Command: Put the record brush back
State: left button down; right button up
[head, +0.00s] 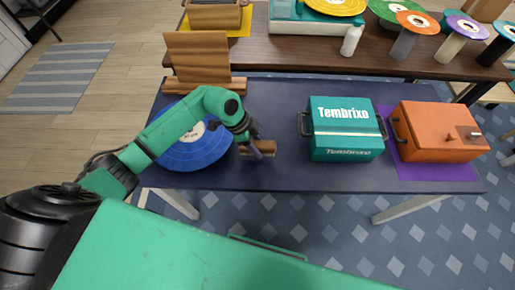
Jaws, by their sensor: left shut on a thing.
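The record brush (268,147) is a small brown wooden block at the front middle of the dark blue table (285,175). My left gripper (256,148) reaches in from the left and is shut on it; whether the brush touches the table I cannot tell. Part of the brush is hidden by the fingers. A blue record (190,155) with a pale label lies to the left, partly under my left arm. My right gripper is not in view.
A teal Tembrixo box (343,130) stands right of the brush. An orange box (440,131) sits on a purple mat (437,172) farther right. A wooden stand (200,56) is at the back left. A brown table (305,58) behind holds a white bottle (351,41) and several colored discs.

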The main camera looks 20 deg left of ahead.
pick_arm(q)
jog(key=shift+f, duration=1.25)
jog(key=shift+f, duration=0.1)
jog(key=shift+c, duration=1.7)
grip_release()
jog(key=v, duration=1.2)
jog(key=shift+s+a, duration=0.1)
